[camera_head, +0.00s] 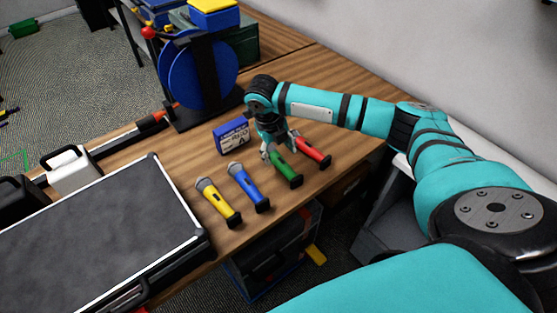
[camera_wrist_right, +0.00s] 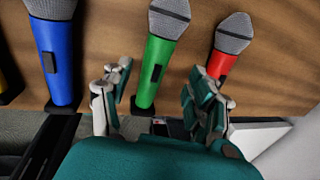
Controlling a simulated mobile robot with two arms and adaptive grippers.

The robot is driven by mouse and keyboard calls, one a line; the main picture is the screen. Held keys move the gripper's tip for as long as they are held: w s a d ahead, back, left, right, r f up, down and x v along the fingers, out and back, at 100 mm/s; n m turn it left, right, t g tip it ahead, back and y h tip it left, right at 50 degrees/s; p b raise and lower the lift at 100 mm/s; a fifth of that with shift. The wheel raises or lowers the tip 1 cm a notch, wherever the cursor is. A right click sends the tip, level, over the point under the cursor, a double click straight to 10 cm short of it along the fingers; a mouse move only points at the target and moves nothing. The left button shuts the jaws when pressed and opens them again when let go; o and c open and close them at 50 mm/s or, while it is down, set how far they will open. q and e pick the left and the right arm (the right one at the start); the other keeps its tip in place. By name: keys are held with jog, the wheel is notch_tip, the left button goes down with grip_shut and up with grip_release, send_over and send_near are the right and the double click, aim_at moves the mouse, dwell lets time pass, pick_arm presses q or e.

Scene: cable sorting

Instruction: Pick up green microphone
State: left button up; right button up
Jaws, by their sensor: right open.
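The green microphone (camera_head: 287,171) lies on the wooden table between the blue microphone (camera_head: 247,188) and the red microphone (camera_head: 314,154). In the right wrist view the green microphone (camera_wrist_right: 159,62) has a grey mesh head and a dark switch. My right gripper (camera_head: 279,148) is over its head end in the head view. In the right wrist view my right gripper (camera_wrist_right: 163,95) is open, with one finger on each side of the green handle, and I see no grip on it. The right finger is close to the red microphone (camera_wrist_right: 224,48). My left gripper is not in view.
A yellow microphone (camera_head: 218,202) lies left of the blue one. A blue box (camera_head: 231,136) stands behind the microphones. A large black case (camera_head: 150,167) takes up the table's left part, and a blue cable reel (camera_head: 205,75) stands at the back. The table's front edge is close.

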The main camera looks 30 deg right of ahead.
aim_at(278, 158)
jog(key=f, duration=0.4)
jog(key=shift+w+d+f+p, duration=0.15)
jog(key=shift+w+f+p, duration=0.1)
jog(key=shift+f+p, duration=0.1)
grip_shut()
